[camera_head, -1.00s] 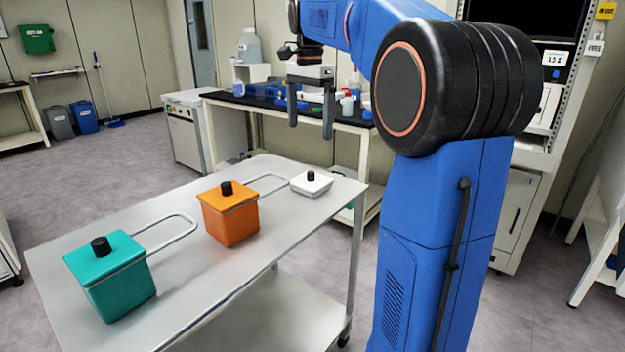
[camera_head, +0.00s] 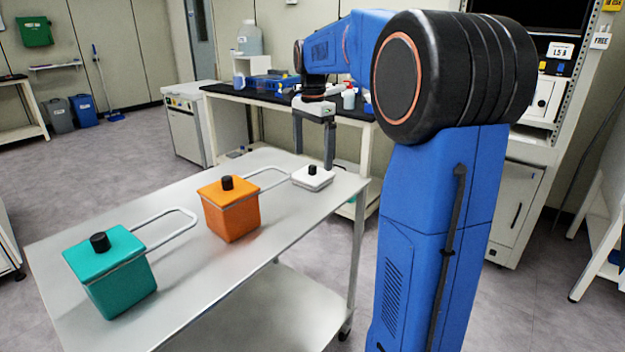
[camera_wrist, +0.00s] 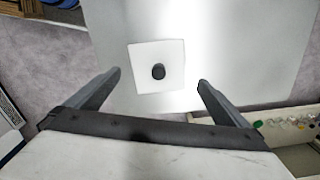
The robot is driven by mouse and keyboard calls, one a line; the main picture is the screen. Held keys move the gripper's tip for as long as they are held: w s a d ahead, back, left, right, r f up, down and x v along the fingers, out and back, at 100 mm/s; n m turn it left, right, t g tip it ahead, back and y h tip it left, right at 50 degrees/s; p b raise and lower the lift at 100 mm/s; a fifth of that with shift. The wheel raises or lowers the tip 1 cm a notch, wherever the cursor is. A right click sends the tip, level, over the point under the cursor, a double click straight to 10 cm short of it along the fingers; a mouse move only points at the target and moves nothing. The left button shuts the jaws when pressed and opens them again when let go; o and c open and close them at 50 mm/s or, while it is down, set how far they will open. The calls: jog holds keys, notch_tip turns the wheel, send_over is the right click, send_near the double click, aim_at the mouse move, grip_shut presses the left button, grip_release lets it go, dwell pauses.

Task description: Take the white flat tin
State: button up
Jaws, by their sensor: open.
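The white flat tin (camera_head: 312,179) with a black knob sits at the far right end of the metal cart top (camera_head: 180,262). In the wrist view the tin (camera_wrist: 147,55) lies ahead of the fingers, a little left of the middle of the gap. My gripper (camera_head: 314,161) is open and empty, its fingers pointing down at the tin's end of the cart. It also shows in the wrist view (camera_wrist: 159,82). The fingers appear above the tin, not around it; the exact height is hard to tell.
An orange tin (camera_head: 229,212) with a wire handle stands mid-cart. A teal tin (camera_head: 112,275) with a similar handle stands at the near left. A bench (camera_head: 350,121) with bottles and a blue rack is behind. The cart between the tins is clear.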

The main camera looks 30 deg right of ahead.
aim_at(312, 166)
jog(key=shift+s+a+f, duration=0.1)
jog(key=shift+f, duration=1.3)
jog(key=shift+s+a+f, duration=0.1)
jog(key=shift+f, duration=1.3)
jog(key=shift+c, duration=0.3)
jog(key=c, duration=1)
